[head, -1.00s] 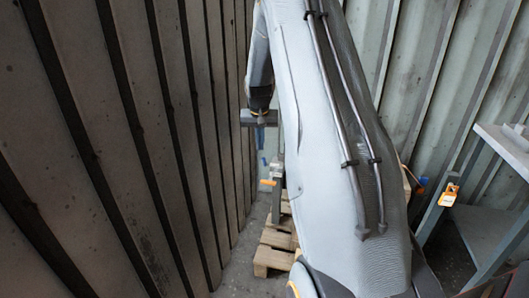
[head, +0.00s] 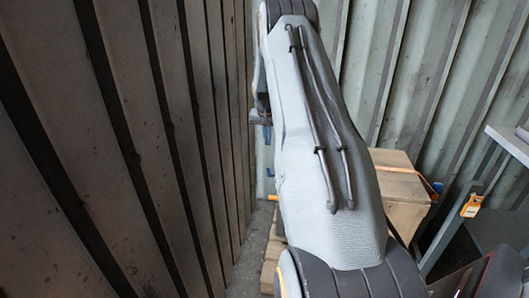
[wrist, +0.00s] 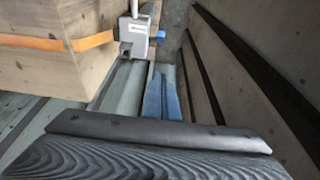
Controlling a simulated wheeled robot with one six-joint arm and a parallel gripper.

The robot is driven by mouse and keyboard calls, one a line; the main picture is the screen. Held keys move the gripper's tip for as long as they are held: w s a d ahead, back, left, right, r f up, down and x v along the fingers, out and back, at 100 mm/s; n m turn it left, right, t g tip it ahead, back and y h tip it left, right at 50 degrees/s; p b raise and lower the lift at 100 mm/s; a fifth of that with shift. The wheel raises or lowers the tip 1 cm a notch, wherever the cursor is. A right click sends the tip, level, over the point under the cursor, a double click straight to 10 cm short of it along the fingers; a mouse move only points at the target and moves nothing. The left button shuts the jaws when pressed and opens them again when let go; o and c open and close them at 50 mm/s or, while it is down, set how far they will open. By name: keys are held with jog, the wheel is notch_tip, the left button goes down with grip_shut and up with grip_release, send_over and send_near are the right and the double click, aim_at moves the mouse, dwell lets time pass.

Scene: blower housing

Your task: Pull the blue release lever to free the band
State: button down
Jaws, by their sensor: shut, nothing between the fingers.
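In the wrist view, the blue release lever (wrist: 156,37) sticks out to the right of a grey buckle (wrist: 134,32) at the end of an orange band (wrist: 92,42). The band runs across a wooden box (wrist: 40,68). My gripper (wrist: 161,78) shows blue fingers, shut and empty, below the lever in the picture, with no contact visible. In the head view, my gripper (head: 267,138) hangs beside the left wall, partly hidden by my arm. A small blue bit under it looks like the lever. My arm hides the buckle there.
A dark ribbed wall (head: 150,150) stands close on the left, leaving a narrow gap beside the box. A pale corrugated wall (head: 420,80) is behind. A metal table (head: 510,142) with an orange tag (head: 472,206) stands right. A pallet (head: 270,262) lies low.

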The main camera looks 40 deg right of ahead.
jog(key=x, duration=0.3)
jog(key=s+p+x, duration=0.1)
jog(key=x, duration=0.2)
jog(key=s+a+x, duration=0.1)
jog(key=x, duration=0.3)
jog(key=shift+a+f+p, duration=0.1)
jog(key=shift+f+p, duration=0.2)
jog(key=shift+f, duration=0.05)
jog(key=shift+s+a+f, duration=0.3)
jog(key=shift+a+f, duration=0.15)
jog(key=shift+s+a, duration=0.1)
